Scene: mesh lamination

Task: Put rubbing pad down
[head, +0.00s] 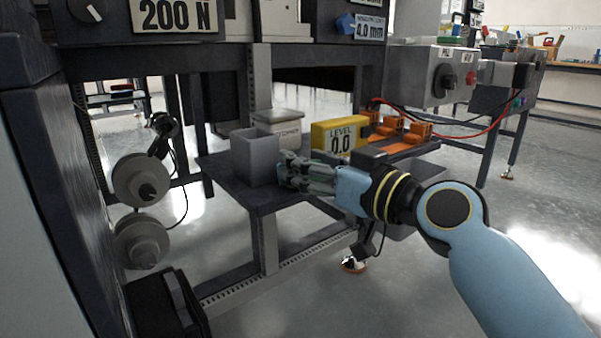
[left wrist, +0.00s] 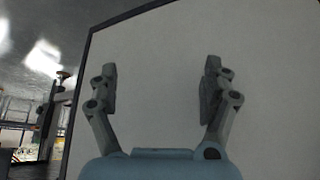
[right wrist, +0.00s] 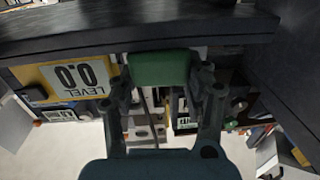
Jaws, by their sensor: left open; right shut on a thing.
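A green block-shaped piece, likely the rubbing pad (right wrist: 160,68), sits between the fingertips of my right gripper in the right wrist view. My right gripper (head: 288,172) is shut on it, just right of an open-topped grey box (head: 254,160) and in front of the yellow level (head: 331,136). The pad cannot be made out in the head view; the fingers hide it. Whether it touches the shelf cannot be told. My left gripper (left wrist: 158,85) is open and empty, in front of a plain pale panel (left wrist: 265,50). It does not show in the head view.
A dark lower shelf (head: 218,170) carries the grey box, a lidded pale container (head: 278,127), the level and orange parts (head: 418,131). A dark bench top with machines overhangs it. Grey spools (head: 140,180) hang at the left. Open floor lies at the right.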

